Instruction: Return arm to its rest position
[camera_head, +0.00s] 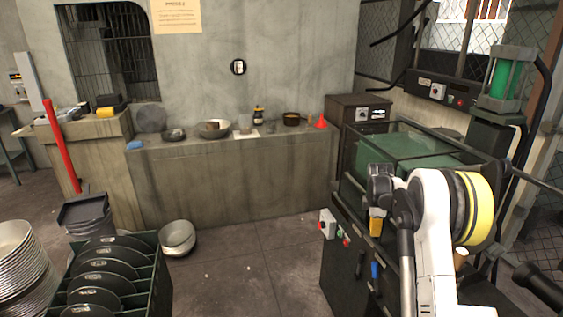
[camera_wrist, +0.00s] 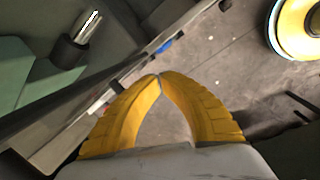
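My white arm shows at the right of the head view, bent at a joint with a yellow band. My gripper (camera_head: 376,225) hangs down from the dark wrist in front of the machine with the glass-sided top (camera_head: 400,150). In the wrist view my gripper (camera_wrist: 158,76) has two yellow fingers whose tips meet, with nothing visible between them. It points over the machine's edge and the bare floor.
A dark green crate of black discs (camera_head: 165,270) stands at the front left, beside stacked metal bowls (camera_head: 14,260). A pale bowl (camera_head: 177,236) sits on the floor. A concrete counter (camera_head: 230,180) with small vessels lines the back. The middle floor is clear.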

